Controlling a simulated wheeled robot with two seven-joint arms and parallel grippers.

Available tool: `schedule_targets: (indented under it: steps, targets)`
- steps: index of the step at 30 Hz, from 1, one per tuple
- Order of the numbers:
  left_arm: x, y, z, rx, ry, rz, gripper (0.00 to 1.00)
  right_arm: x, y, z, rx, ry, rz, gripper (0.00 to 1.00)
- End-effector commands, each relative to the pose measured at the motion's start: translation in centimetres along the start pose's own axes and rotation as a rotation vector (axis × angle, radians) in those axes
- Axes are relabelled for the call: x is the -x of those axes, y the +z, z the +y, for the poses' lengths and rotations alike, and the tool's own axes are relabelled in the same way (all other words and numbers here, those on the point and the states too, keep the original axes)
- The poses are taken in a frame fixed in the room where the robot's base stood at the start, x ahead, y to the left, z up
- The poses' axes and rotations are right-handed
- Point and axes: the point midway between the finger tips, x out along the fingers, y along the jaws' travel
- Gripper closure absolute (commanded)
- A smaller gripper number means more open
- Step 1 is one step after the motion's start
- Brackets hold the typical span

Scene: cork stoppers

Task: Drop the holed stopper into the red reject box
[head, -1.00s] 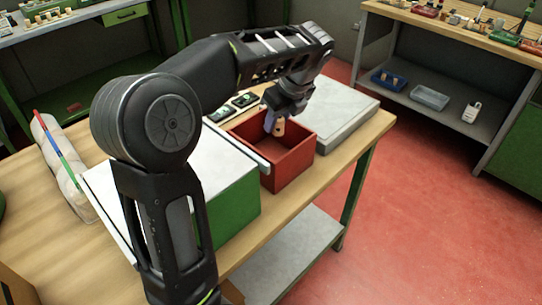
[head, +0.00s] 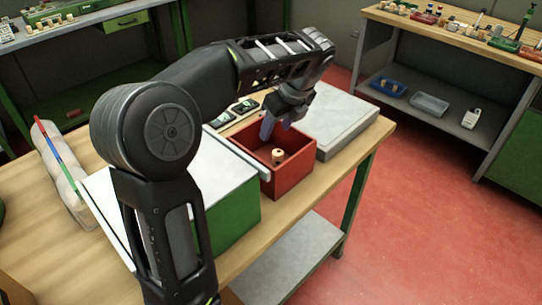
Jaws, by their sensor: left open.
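The red reject box (head: 292,171) stands on the wooden table, open at the top. The stopper (head: 278,157), a small tan cork with a dark spot on its top, is inside the box, apart from the fingers. My left gripper (head: 275,129) is open and empty above the back of the box, with its fingers pointing down. My left arm reaches over the table from the left. My right gripper is not in view.
A green box with a white top (head: 232,204) stands left of the red box. A grey slab (head: 345,125) lies to its right. Small dark devices (head: 245,106) lie behind it. A white bundle with a coloured strip (head: 62,180) lies at the table's left.

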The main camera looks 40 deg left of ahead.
Motion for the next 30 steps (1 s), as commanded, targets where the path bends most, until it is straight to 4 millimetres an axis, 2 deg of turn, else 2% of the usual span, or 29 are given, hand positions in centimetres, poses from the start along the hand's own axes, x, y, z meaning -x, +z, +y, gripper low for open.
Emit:
schedule_targets:
  steps: [9, 12, 17, 30]
  targets:
    - [5.2, 0.1, -0.1, 0.000, -0.006, 0.000, 0.48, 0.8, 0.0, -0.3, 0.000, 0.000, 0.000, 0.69]
    - [6.7, 0.2, -0.1, -0.002, -0.003, 0.000, 0.48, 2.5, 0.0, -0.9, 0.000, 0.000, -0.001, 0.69]
    - [7.4, 0.1, 0.0, 0.000, -0.001, 0.000, 0.48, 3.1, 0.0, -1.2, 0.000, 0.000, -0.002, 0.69]
    - [7.2, 0.0, 0.0, 0.000, -0.002, 0.000, 0.48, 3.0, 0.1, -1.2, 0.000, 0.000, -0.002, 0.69]
